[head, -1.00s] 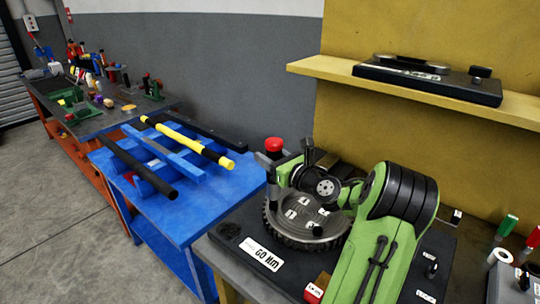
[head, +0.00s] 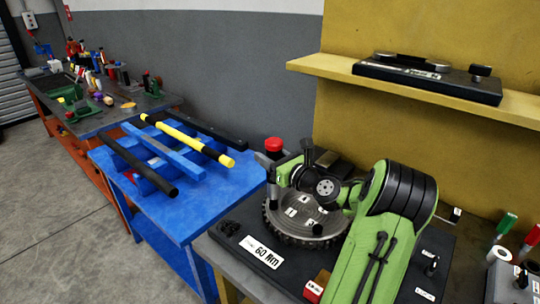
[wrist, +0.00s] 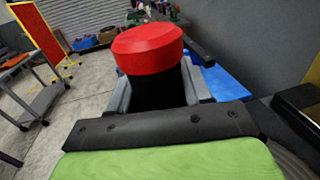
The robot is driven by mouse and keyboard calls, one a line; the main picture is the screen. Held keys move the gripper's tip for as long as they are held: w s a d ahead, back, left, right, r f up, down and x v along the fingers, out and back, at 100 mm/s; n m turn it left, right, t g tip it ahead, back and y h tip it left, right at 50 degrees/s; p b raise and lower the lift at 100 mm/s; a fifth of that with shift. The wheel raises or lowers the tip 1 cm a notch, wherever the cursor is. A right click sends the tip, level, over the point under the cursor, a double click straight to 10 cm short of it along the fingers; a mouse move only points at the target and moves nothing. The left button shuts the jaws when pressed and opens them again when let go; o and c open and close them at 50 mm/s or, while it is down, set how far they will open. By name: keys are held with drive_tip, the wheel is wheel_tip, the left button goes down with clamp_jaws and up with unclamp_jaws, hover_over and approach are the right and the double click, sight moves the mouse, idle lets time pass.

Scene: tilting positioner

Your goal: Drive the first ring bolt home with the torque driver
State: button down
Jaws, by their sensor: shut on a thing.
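The torque driver, with a red cap and a black body, stands roughly upright in the head view (head: 273,145). It fills the middle of the wrist view (wrist: 150,48). My gripper (head: 272,160) is shut on its black body just below the cap; the grey fingers show on both sides in the wrist view. The driver's lower end is over the left rim of the round grey ring plate (head: 292,228), which has a toothed edge and small white number labels. Whether the tip touches a bolt I cannot tell. My arm hides the plate's right part.
A white "60 Nm" label (head: 262,252) lies on the black base in front of the plate. A yellow shelf (head: 320,69) holding a black device is behind. A blue table (head: 190,217) with bars is at left. Small tools crowd the right edge.

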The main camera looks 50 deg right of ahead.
drive_tip(key=shift+s+f, duration=0.1)
drive_tip(key=shift+f, duration=0.2)
idle(0.8)
